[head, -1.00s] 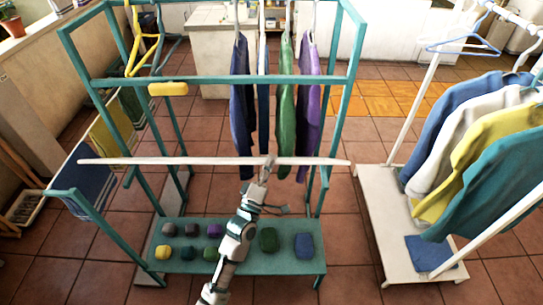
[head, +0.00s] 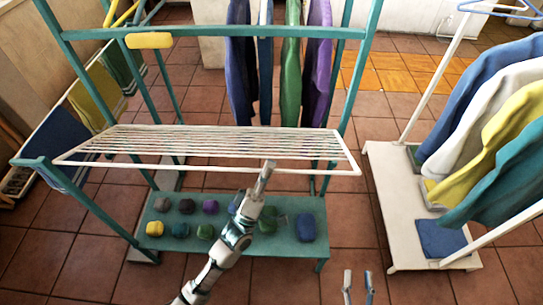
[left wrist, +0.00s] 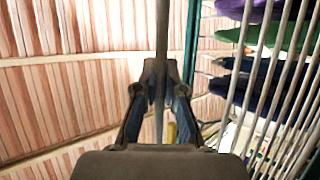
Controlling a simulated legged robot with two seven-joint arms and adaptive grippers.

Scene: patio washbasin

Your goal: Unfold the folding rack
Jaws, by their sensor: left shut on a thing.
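The white folding rack (head: 215,144) spans the teal frame (head: 215,35) as a sloping panel of parallel rods, its front bar nearer to me than its back edge. My left gripper (head: 267,166) is shut on the middle of the front bar. In the left wrist view the bar (left wrist: 162,35) runs between the two fingers (left wrist: 160,90), and the rack's rods (left wrist: 272,90) show at the right. My right gripper (head: 358,283) is at the bottom edge of the head view, open and empty, apart from the rack.
Below the rack is a teal shelf (head: 280,226) with several folded cloths. Hanging clothes (head: 280,60) are behind the rack. A yellow handle (head: 149,41) sits on the upper bar. A white garment stand (head: 385,190) is at the right. Tiled floor (head: 90,265) is free in front.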

